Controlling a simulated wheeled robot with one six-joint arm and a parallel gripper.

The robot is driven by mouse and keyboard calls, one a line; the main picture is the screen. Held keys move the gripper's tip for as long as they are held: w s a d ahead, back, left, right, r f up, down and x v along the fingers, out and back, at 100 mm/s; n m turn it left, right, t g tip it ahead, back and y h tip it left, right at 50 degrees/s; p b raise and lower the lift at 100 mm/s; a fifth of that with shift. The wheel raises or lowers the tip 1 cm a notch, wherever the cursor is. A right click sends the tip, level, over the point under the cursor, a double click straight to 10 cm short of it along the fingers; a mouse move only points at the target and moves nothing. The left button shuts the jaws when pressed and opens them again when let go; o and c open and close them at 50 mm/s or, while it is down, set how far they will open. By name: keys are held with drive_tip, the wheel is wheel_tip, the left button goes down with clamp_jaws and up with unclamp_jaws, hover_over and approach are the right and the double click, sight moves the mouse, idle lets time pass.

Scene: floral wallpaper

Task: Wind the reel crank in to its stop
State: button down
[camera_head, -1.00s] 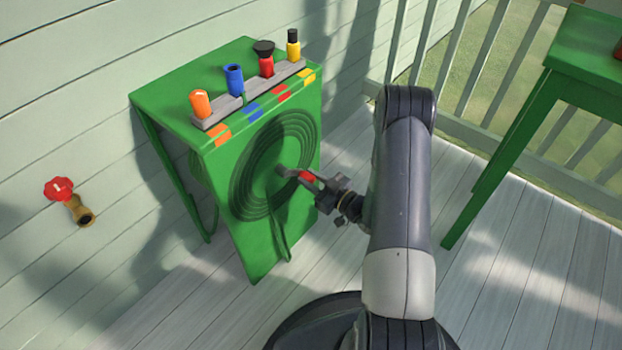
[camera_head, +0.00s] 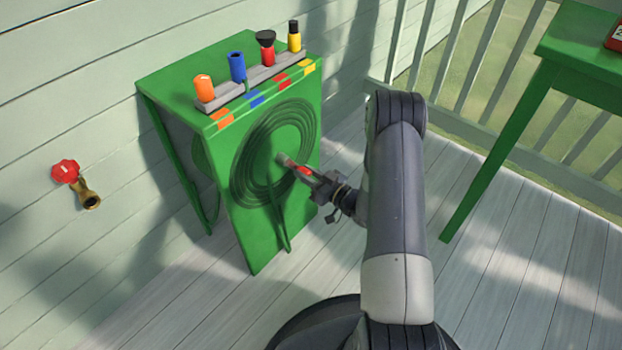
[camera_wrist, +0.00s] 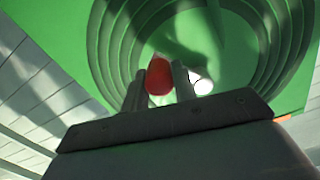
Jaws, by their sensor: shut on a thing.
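The green hose reel cabinet (camera_head: 225,150) stands against the wall, with dark green hose coils (camera_head: 245,165) on its front. The reel crank's grey arm (camera_head: 284,158) sticks out at the middle of the coils. Its red knob (camera_head: 304,170) is between the fingers of my gripper (camera_head: 308,174). In the wrist view the red knob (camera_wrist: 159,76) sits between the two dark fingers of my gripper (camera_wrist: 160,82), which is shut on it. A white round spot (camera_wrist: 202,82) shows right of the fingers. The fingers partly hide the knob.
Orange (camera_head: 204,88), blue (camera_head: 237,66), red (camera_head: 266,50) and yellow (camera_head: 294,36) nozzles stand in a grey rack on the cabinet. A red-handled tap (camera_head: 66,171) is on the left wall. A green table (camera_head: 590,50) stands right.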

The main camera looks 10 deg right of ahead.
drive_tip(key=s+a+m+p, duration=0.2)
drive_tip(key=s+a+m, duration=0.35)
drive_tip(key=m, duration=0.85)
drive_tip(key=a+r+m+p, duration=0.3)
drive_tip(key=r+m+p, duration=0.3)
drive_tip(key=m, duration=0.8)
drive_tip(key=shift+s+r, duration=0.25)
drive_tip(key=shift+r, duration=0.7)
drive_tip(key=shift+m, duration=0.3)
drive_tip(key=c, duration=1.1)
unclamp_jaws()
drive_tip(key=shift+c, duration=0.2)
